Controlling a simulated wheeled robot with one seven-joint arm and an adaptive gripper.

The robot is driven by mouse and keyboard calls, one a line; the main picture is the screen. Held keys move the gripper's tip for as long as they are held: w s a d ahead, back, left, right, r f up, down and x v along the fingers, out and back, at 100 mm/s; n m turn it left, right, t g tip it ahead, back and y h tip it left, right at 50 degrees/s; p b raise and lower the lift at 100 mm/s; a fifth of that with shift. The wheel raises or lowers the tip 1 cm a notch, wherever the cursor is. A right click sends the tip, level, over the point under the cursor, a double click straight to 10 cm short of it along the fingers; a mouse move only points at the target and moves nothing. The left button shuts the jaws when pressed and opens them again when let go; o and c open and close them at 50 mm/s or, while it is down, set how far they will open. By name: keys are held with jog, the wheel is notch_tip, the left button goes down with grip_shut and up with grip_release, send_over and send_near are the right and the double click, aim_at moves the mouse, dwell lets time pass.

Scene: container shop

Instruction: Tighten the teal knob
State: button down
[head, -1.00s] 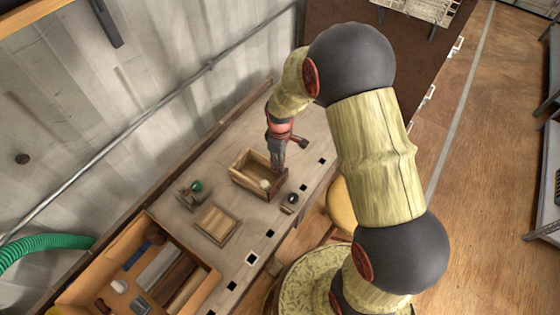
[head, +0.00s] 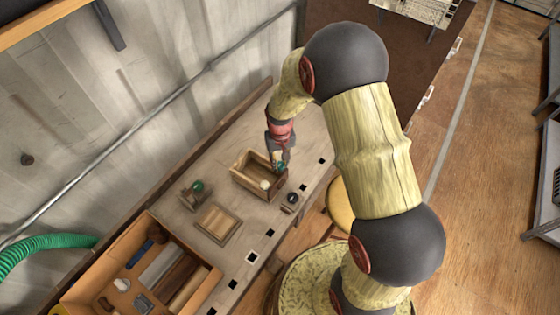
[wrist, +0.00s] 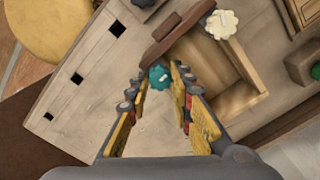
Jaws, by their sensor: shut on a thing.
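The teal knob (wrist: 158,77) sits at the near end of a wooden box, by a dark brown wooden bar. My gripper (wrist: 166,74) is shut on it, with a finger on each side in the wrist view. In the head view the teal knob (head: 282,167) shows as a small spot at my gripper (head: 280,163), at the box's right end. The open wooden box (head: 252,186) also fills the upper right of the wrist view (wrist: 234,100). How far the knob is screwed in cannot be told.
A white scalloped knob (wrist: 222,24) is on the box's front side. A dark round object (head: 291,198) stands to its right. A tool tray (head: 200,291) is at the bench's near end.

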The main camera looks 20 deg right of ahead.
aim_at(280, 164)
jog(key=shift+m, duration=2.2)
jog(key=c, duration=1.6)
grip_release()
jog(key=shift+o, duration=0.2)
notch_tip(280, 164, up, 12)
